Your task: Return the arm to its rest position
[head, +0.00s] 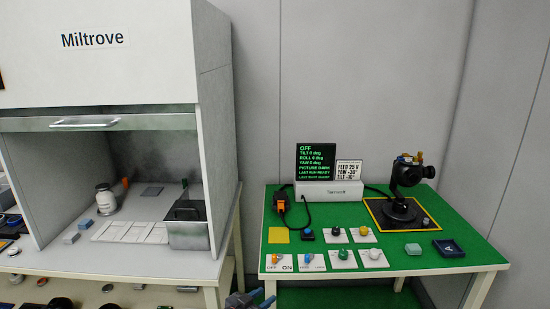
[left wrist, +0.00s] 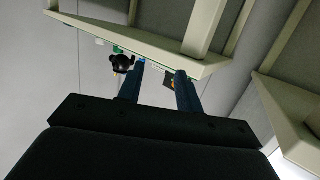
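My left gripper (head: 250,299) shows at the bottom edge of the head view, low in front of the green-topped table (head: 400,258). In the left wrist view its two blue fingers (left wrist: 159,88) are spread apart with nothing between them. The wrist view looks up at the pale table edge, with a dark round object beyond the fingers. The black gimbal camera (head: 408,175) stands upright on its round base inside a yellow outline on the table. My right gripper is in neither view.
A white terminal box (head: 329,191) carries a dark screen (head: 316,161) reading "OFF". Several knobs and switches stand in front, with a blue tray (head: 449,248) at right. A fume hood (head: 215,130) with a metal bin (head: 188,235) stands at left. A narrow gap separates the tables.

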